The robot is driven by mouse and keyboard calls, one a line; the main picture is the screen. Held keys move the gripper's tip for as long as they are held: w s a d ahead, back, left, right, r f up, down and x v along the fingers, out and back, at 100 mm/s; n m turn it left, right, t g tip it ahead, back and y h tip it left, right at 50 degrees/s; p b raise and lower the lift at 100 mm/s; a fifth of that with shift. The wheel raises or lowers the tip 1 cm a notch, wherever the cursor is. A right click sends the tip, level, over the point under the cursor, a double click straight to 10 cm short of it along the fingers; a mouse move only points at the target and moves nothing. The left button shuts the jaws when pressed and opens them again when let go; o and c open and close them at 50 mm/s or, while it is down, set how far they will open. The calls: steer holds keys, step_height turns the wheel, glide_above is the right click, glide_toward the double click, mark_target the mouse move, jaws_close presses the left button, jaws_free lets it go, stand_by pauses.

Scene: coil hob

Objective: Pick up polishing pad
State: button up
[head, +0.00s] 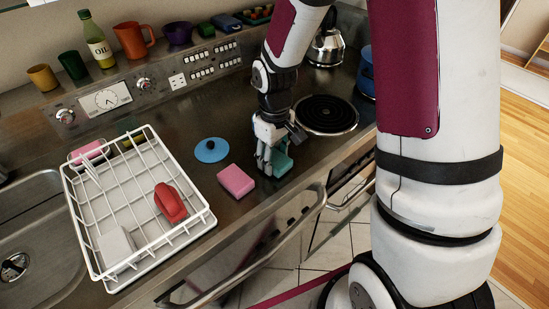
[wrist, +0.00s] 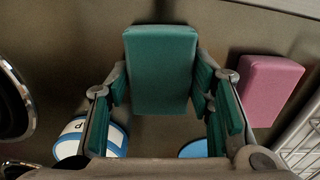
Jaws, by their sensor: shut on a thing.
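The teal polishing pad (head: 283,160) is a block at the counter's front edge, left of and nearer than the coil burner. My gripper (head: 272,158) points down and is shut on it. In the wrist view the pad (wrist: 160,65) lies between the two fingers of my gripper (wrist: 160,90), its far part sticking out past them. I cannot tell whether the pad touches the counter.
A pink block (head: 236,180) lies just left of my gripper. A blue round lid (head: 211,150) lies behind it. A white wire dish rack (head: 205,212) with a red item (head: 170,203) stands further left. The black coil burner (head: 326,113) is to the right.

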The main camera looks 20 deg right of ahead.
mark_target(274, 157)
steer(key=shift+w+r, duration=0.1)
steer(key=shift+r, duration=0.35)
step_height(274, 157, up, 2)
steer(key=shift+r, duration=0.2)
steer(key=s+a, duration=0.3)
steer(key=s, duration=0.1)
steer(key=s+a, duration=0.4)
steer(key=s+a+r+b, duration=0.1)
steer(key=s+a, duration=0.2)
steer(key=a, duration=0.1)
steer(key=shift+s, duration=0.4)
